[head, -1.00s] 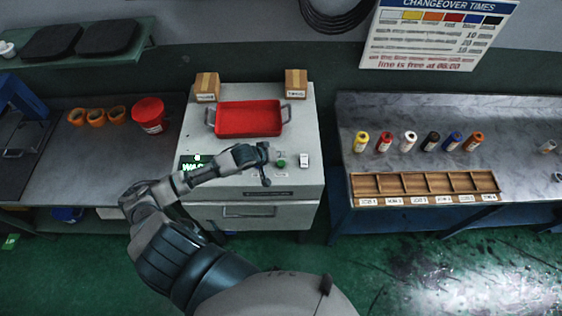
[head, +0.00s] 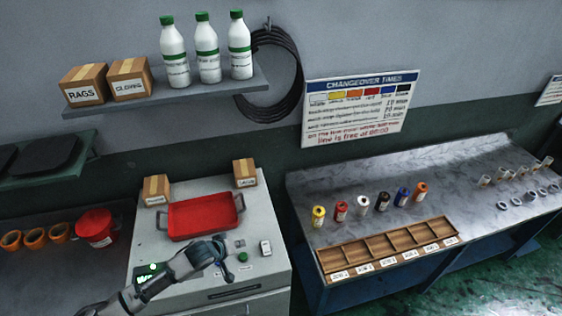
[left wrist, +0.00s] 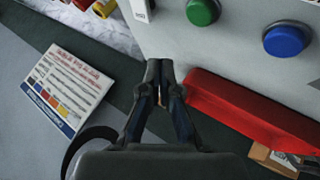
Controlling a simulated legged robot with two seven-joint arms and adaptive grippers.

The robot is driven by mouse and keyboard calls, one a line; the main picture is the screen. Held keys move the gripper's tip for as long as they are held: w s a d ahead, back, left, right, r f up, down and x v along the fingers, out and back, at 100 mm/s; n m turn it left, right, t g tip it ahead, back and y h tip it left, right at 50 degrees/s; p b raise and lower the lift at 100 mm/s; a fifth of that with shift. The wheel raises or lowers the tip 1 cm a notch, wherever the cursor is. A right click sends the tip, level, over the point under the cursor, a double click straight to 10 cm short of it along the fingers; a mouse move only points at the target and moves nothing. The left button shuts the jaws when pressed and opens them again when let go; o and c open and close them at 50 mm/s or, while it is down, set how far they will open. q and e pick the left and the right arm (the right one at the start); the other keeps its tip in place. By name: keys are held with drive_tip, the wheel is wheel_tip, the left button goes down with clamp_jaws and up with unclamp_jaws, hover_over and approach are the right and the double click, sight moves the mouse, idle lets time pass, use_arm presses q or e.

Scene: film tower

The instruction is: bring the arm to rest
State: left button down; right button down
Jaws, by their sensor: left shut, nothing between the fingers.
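My left gripper (head: 222,258) hangs over the front control panel of the grey machine (head: 262,205), close to a green button (head: 243,257). Its fingers are together and hold nothing; the left wrist view also shows the closed fingers (left wrist: 160,70). In the left wrist view the green button (left wrist: 202,11) and a blue button (left wrist: 286,40) lie beyond the fingertips. My left arm comes in from the lower left. My right gripper does not show in either view.
A red tray (head: 205,217) sits on the machine behind the gripper, with small boxes behind it. A red tub (head: 96,228) and orange rings stand left. Colored bottles and a wooden divided tray (head: 388,248) are on the right bench. A wall shelf (head: 165,98) holds white bottles.

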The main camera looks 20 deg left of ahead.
use_arm(q)
drive_tip(key=s+d+f+m+g, duration=0.2)
drive_tip(key=s+d+f+m, duration=0.3)
drive_tip(key=s+d, duration=0.4)
drive_tip(key=s+f+m+g+y, duration=0.2)
drive_tip(key=s+f+g, duration=0.1)
drive_tip(key=s, duration=1.3)
drive_tip(key=s+f+g+b, duration=0.1)
drive_tip(key=s+f+b, duration=0.15)
drive_tip(key=f, duration=1.45)
drive_tip(key=s+f+g+b, duration=0.1)
drive_tip(key=s+f+b, duration=0.15)
drive_tip(key=f, duration=1.45)
drive_tip(key=s+a+f+b, duration=0.1)
drive_tip(key=s+f+b, duration=0.1)
drive_tip(key=s+f, duration=0.6)
drive_tip(key=s+a+f+m+b, duration=0.1)
drive_tip(key=s+f+b, duration=0.1)
drive_tip(key=s+f, duration=0.6)
wheel_tip(320, 180, down, 2)
drive_tip(key=shift+a+f+g+y, duration=0.1)
drive_tip(key=shift+a+g+y, duration=0.2)
drive_tip(key=shift+g, duration=0.1)
